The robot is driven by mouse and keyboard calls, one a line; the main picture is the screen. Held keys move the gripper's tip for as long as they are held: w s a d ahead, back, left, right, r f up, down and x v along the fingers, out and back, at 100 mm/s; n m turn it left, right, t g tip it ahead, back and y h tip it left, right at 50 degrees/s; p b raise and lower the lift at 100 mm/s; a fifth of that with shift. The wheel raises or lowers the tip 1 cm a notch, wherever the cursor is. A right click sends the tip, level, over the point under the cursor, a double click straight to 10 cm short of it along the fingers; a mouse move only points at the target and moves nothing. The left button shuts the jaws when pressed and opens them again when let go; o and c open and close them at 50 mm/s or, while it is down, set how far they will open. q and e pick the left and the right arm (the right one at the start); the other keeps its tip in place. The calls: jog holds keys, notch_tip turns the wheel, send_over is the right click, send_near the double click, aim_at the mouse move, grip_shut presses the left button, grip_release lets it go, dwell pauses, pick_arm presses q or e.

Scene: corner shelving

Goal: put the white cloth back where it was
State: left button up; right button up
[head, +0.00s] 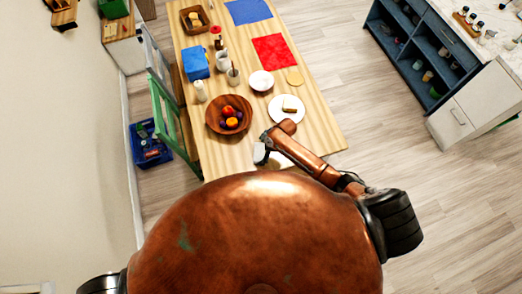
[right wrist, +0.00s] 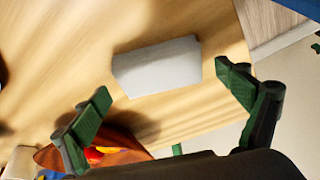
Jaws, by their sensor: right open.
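The white cloth (right wrist: 158,66) shows in the right wrist view as a flat, pale, folded-looking rectangle lying on the wooden table. My right gripper (right wrist: 163,82) is open, with its two green fingers spread apart below the cloth in that view and nothing between them. I cannot tell the exact height of the fingers above the table. In the head view my right gripper (head: 263,151) is over the near end of the table (head: 325,130), and a whitish patch beside it is mostly hidden by my arm and body. My left gripper is not in view.
A wooden fruit bowl (head: 212,127) stands near the right gripper, with a plate of cake (head: 297,111) to its right. A green chair (head: 165,108) stands at the left side.

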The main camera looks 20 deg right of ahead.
jog(key=v, duration=1.2)
jog(key=shift+s+d, duration=0.1)
dwell(0.4)
